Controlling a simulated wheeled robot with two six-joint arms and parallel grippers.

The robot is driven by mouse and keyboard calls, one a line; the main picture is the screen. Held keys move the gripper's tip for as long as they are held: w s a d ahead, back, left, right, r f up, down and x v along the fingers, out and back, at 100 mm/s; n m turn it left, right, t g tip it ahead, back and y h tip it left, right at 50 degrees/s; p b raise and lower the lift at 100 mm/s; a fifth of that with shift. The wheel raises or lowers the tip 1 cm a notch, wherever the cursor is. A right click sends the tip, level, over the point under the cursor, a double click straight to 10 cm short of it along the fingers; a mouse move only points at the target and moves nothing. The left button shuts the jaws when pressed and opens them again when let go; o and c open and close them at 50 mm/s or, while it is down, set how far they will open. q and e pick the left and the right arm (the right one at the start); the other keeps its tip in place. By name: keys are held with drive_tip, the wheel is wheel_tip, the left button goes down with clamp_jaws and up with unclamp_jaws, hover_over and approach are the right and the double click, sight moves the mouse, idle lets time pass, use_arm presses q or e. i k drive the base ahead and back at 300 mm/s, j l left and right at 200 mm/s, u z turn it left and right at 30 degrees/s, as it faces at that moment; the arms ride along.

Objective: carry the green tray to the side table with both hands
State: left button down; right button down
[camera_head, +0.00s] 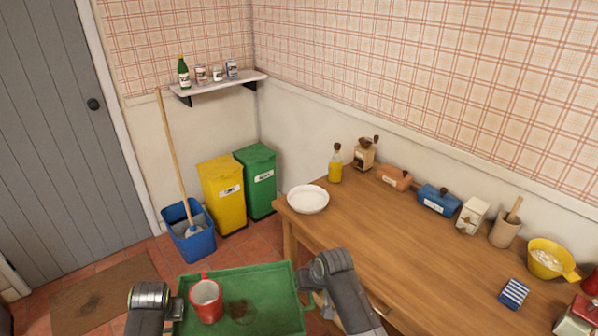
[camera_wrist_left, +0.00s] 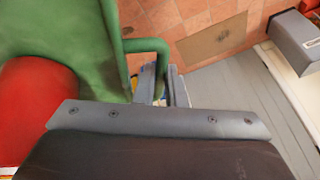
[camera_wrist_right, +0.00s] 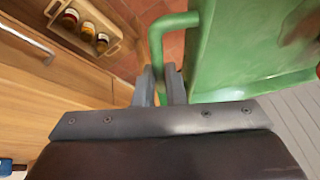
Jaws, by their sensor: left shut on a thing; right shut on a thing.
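The green tray (camera_head: 262,291) is held at the bottom of the head view, with a red mug (camera_head: 207,300) and a dark brown stain on it. My left gripper (camera_head: 176,306) is at the tray's left side; in the left wrist view its fingers (camera_wrist_left: 163,86) are shut on a green handle. My right gripper (camera_head: 306,280) is at the tray's right side; in the right wrist view its fingers (camera_wrist_right: 160,86) are shut on the other handle. The wooden table (camera_head: 390,245) stands to the right of the tray. The front part of the tray is cut off by the frame.
Several kitchen items line the table's wall side. A yellow bin (camera_head: 222,195), a green bin (camera_head: 258,180) and a blue mop bucket (camera_head: 189,232) stand on the floor ahead. A brown mat (camera_head: 88,292) lies by the door.

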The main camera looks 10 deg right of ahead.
sight(405, 260)
drive_tip(key=i+z, duration=0.25)
drive_tip(key=z, duration=0.15)
drive_tip(key=i+j+z, duration=0.15)
drive_tip(key=z, duration=0.25)
drive_tip(key=i+j+z, duration=0.15)
drive_tip(key=z, duration=0.3)
drive_tip(key=i+j+z, duration=0.25)
drive_tip(key=z, duration=0.15)
drive_tip(key=i+j+z, duration=0.1)
drive_tip(key=j+z, duration=0.3)
drive_tip(key=l, duration=0.1)
